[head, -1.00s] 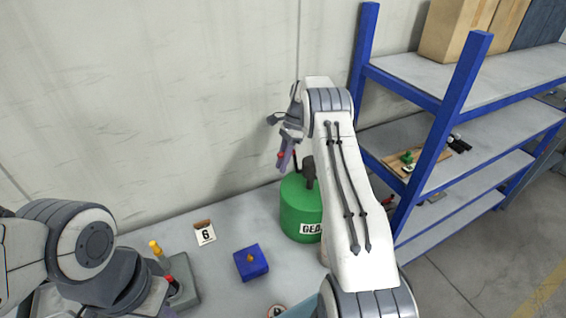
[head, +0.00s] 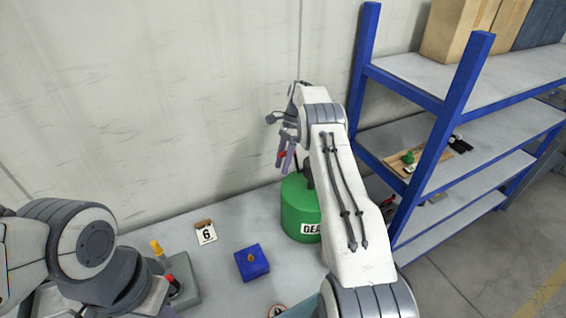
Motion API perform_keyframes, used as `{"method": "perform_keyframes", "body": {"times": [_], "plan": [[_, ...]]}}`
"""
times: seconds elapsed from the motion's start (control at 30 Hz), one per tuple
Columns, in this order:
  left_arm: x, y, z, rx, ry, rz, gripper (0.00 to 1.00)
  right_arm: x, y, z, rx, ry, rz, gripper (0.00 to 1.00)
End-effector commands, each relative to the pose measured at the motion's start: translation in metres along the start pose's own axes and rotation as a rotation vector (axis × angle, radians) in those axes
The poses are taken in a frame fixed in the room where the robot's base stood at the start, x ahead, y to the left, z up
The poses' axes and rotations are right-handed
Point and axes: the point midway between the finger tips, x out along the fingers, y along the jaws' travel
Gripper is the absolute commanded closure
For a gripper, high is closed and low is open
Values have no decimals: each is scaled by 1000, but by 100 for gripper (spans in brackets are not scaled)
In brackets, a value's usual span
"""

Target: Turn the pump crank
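A green drum (head: 297,208) with a partly hidden label stands on the grey table against the wall. A dark crank part (head: 308,174) and a thin rod with a red knob (head: 283,154) rise from its top, partly behind my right arm. My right gripper (head: 284,160) is above the drum's left side, fingers pointing down, close to the red knob. Its two fingers show slightly apart; whether they touch the knob is unclear. My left arm is at the lower left, and its gripper fingers do not show.
A blue block (head: 251,262) with an orange knob and a card marked 6 (head: 205,233) sit left of the drum. A blue shelf rack (head: 435,125) stands at right.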

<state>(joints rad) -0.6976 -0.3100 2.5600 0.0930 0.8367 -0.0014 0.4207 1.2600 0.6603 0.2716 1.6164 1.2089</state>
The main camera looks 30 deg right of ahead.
Motion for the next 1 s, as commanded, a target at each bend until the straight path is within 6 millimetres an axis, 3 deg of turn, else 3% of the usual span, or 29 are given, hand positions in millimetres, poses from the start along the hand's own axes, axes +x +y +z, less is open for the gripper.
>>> {"method": "perform_keyframes", "body": {"times": [0.37, 0.63, 1.0], "plan": [[4, 0, 0, 0, 0, 0, 100, -3, 0, 0, -1, 3, -5, 45], [34, -3, 2, 2, 1, 0, 100, -33, 8, 13, -3, 4, -8, 45], [74, -6, 4, 6, 1, 0, 100, -71, 70, -16, 3, 2, -6, 45]]}}
